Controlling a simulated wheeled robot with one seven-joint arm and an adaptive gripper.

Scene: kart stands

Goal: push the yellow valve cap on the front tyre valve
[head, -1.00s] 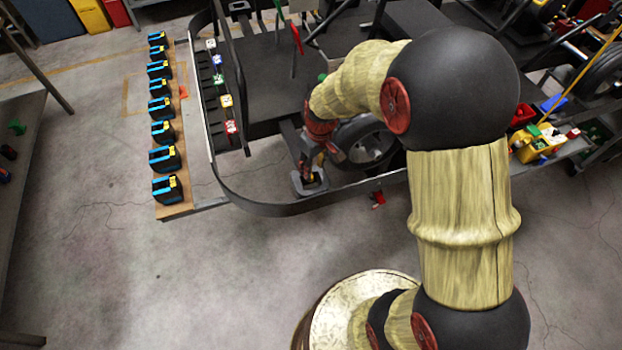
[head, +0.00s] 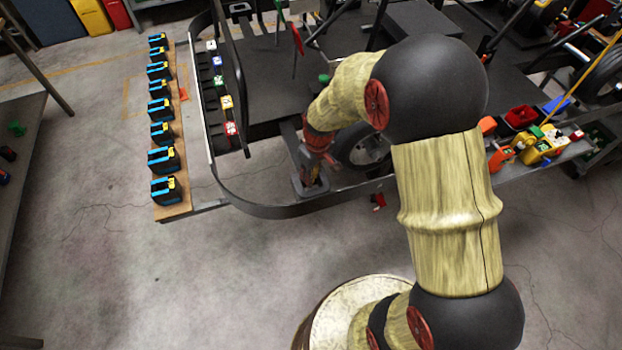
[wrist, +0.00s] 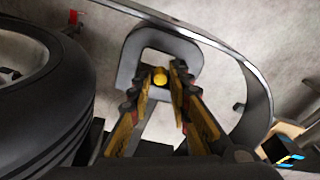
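The yellow valve cap (wrist: 159,77) shows in the wrist view as a small round yellow end between my fingertips, in front of a grey C-shaped bracket (wrist: 134,46). My gripper (wrist: 163,72) is open, with its fingers on either side of the cap and a gap visible on the right side. Whether the left finger touches the cap I cannot tell. The black front tyre (wrist: 50,95) fills the left of the wrist view. In the head view my gripper (head: 311,180) points down at the bracket beside the tyre (head: 366,147); the cap is hidden there.
A dark curved bumper rail (head: 270,208) runs around the kart's front, close to my gripper. A wooden board (head: 175,208) with several blue-black items stands left. A small red object (head: 378,200) lies near the rail. Open concrete floor (head: 110,260) lies at the lower left.

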